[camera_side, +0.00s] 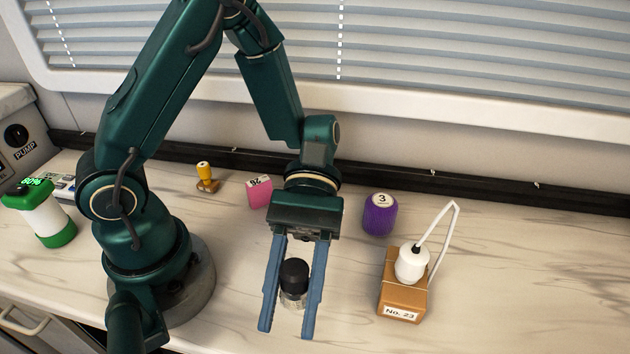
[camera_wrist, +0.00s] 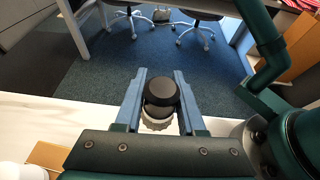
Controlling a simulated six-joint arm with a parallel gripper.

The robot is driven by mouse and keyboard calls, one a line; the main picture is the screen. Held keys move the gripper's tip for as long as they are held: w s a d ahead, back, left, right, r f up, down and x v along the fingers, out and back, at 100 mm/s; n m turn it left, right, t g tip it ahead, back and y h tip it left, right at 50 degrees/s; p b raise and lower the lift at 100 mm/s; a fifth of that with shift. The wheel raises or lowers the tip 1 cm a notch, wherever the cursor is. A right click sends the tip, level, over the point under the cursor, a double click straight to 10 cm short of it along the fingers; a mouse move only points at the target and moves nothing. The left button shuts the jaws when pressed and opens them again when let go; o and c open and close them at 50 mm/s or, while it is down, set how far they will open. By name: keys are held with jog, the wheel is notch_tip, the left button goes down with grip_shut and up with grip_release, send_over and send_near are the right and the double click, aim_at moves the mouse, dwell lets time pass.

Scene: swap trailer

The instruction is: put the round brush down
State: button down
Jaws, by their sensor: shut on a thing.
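The round brush (camera_side: 294,273) has a black knob on top and a pale, whitish lower part. It is between the two blue fingers of my gripper (camera_side: 287,331), which is shut on it. In the wrist view the brush (camera_wrist: 160,92) also sits between the fingers of my gripper (camera_wrist: 160,73), black knob up and a scalloped pale ring below. It looks upright, near the front of the marbled counter (camera_side: 520,290). I cannot tell whether its underside touches the counter.
A brown box labelled No. 23 (camera_side: 391,296) with a white corded thing (camera_side: 411,264) on it stands to the right. A purple item marked 3 (camera_side: 379,216), a pink block (camera_side: 259,193) and a yellow-handled stamp (camera_side: 204,176) stand behind. A green-white bottle (camera_side: 46,218) is left.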

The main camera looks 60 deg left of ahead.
aim_at(309, 349)
jog(key=shift+w+d+r+n+t+h, duration=0.25)
jog(key=shift+w+d+n+t+h, duration=0.15)
jog(key=shift+w+n+t+h, duration=0.25)
jog(key=shift+w+f, duration=0.1)
jog(key=shift+f, duration=4.75)
jog(key=shift+f, duration=0.1)
jog(key=c, duration=0.5)
grip_release()
